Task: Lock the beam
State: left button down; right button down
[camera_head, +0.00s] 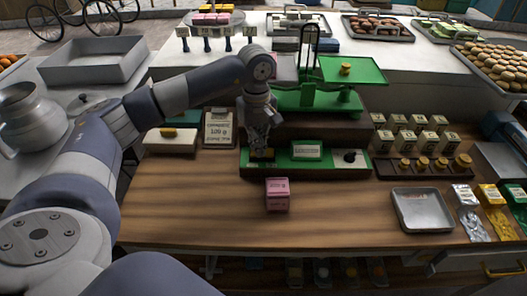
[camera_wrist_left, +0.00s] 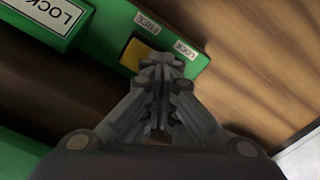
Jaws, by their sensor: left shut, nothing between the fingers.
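The green balance scale (camera_head: 312,98) stands on a dark block behind a long green control base (camera_head: 225,165). The base carries a white sign (camera_head: 307,150), partly seen in the left wrist view, reading "LOCK…" before it is cut off. Near the base's left end is a yellow switch (camera_wrist_left: 135,52) beside small FREE (camera_wrist_left: 147,25) and LOCK (camera_wrist_left: 186,50) labels. The switch lies on the FREE side, partly hidden by my fingers. My left gripper (camera_wrist_left: 162,62) is shut and empty, with its tips right beside the switch; I cannot tell whether they touch. My right gripper is not in view.
A pink box (camera_head: 277,194) stands just in front of the base. A black knob (camera_head: 349,156) sits at the base's right end. A metal tray (camera_head: 422,210), weights (camera_head: 422,164) and small boxes are to the right. The front-left wood is clear.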

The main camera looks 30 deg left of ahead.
pick_arm(q)
jog(key=shift+s, duration=0.1)
jog(key=shift+r+p, duration=0.5)
jog(key=shift+r, duration=0.05)
jog(key=shift+r+p, duration=1.6)
jog(key=shift+r, duration=1.25)
jog(key=shift+f, duration=0.1)
